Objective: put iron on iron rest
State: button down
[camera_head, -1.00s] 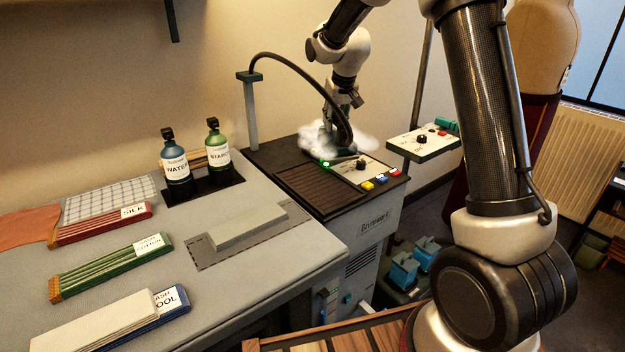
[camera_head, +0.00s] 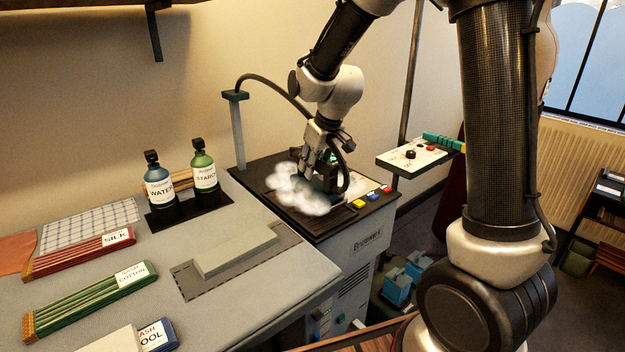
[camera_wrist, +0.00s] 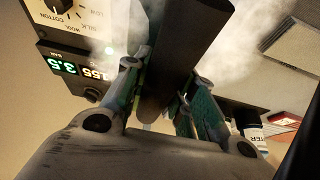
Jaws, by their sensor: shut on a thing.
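My gripper (camera_head: 320,158) is shut on the dark handle of the iron (camera_head: 324,184) above the steam station. In the wrist view the handle (camera_wrist: 178,50) runs between my two fingers (camera_wrist: 160,95). White steam surrounds the iron's lower part, so I cannot tell whether its sole touches the surface below. A dark ribbed plate (camera_head: 303,221), which looks like the iron rest, lies on the station top, partly hidden by steam and the iron.
The ironing board (camera_head: 110,295) at left holds a grey pad (camera_head: 237,250), fabric stacks, a water bottle (camera_head: 158,183) and a starch bottle (camera_head: 204,178). A black hose (camera_head: 290,95) arches from a post to the iron. A control panel (camera_head: 415,156) stands at right.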

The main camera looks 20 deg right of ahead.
aim_at(312, 181)
jog(key=shift+f, duration=1.85)
jog(key=c, duration=1.2)
grip_release()
jog(key=shift+f, duration=0.15)
jog(key=v, duration=1.1)
jog(key=shift+s, duration=0.1)
jog(key=shift+s+d+r, duration=0.15)
jog(key=shift+s+r, duration=0.1)
jog(key=shift+r, duration=0.45)
jog(key=s+d+r+m, duration=0.1)
jog(key=s+d, duration=0.3)
jog(key=s, duration=0.4)
jog(key=s+d+r+m+h, duration=0.1)
jog(key=s+d, duration=0.3)
jog(key=s, duration=0.5)
jog(key=s+d+r+m, duration=0.2)
jog(key=s+d, duration=0.2)
jog(key=s, duration=0.4)
jog(key=shift+s+r+m+h, duration=0.1)
jog(key=shift+s+m+h, duration=0.1)
jog(key=shift+m+h, duration=0.15)
